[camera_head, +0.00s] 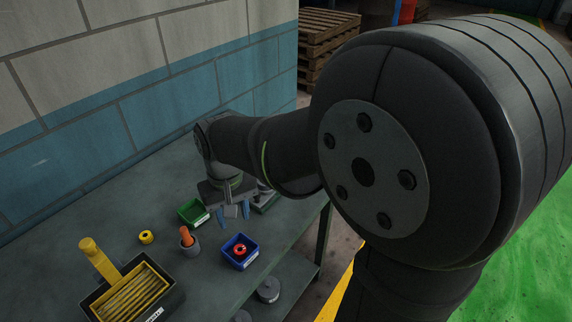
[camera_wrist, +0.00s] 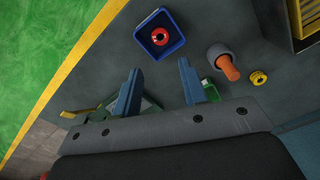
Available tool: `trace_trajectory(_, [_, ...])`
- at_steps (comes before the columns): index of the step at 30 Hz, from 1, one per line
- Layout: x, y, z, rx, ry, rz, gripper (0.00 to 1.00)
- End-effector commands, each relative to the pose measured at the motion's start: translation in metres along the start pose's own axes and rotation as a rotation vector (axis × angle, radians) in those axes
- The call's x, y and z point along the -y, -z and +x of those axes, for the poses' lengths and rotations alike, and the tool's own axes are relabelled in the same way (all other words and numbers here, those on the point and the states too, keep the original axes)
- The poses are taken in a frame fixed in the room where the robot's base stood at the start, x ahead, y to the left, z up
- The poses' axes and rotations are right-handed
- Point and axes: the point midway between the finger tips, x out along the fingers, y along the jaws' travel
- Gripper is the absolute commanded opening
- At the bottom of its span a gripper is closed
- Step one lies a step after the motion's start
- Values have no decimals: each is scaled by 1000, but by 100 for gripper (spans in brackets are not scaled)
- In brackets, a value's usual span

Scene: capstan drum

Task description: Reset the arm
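My gripper (camera_head: 233,214) hangs above the workbench (camera_head: 120,210) in the head view, over the area between the green bin and the blue bin. Its two blue fingers are apart with nothing between them. In the wrist view my gripper (camera_wrist: 159,66) also shows open and empty, with the bench top below. My arm reaches in from the right of the head view and covers much of that side.
A blue bin (camera_head: 229,260) holds a red ring (camera_head: 240,249). Nearby are a green bin (camera_head: 199,218), a grey cup (camera_head: 191,251) with an orange object, a yellow spool (camera_head: 146,237) and a black-and-yellow box (camera_head: 172,298). A block wall (camera_head: 100,130) stands behind.

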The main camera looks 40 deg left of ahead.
Motion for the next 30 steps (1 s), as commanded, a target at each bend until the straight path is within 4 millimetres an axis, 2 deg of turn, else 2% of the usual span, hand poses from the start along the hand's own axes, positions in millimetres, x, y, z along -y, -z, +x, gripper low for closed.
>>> trace_trajectory(5, [0,0,22,4,0,0,39])
trace_trajectory(15, [0,-1,89,6,0,0,39])
trace_trajectory(21, [0,-1,123,5,0,0,39])
trace_trajectory(25, [0,1,104,-5,0,0,39])
trace_trajectory(30, [0,0,93,-1,0,0,39])
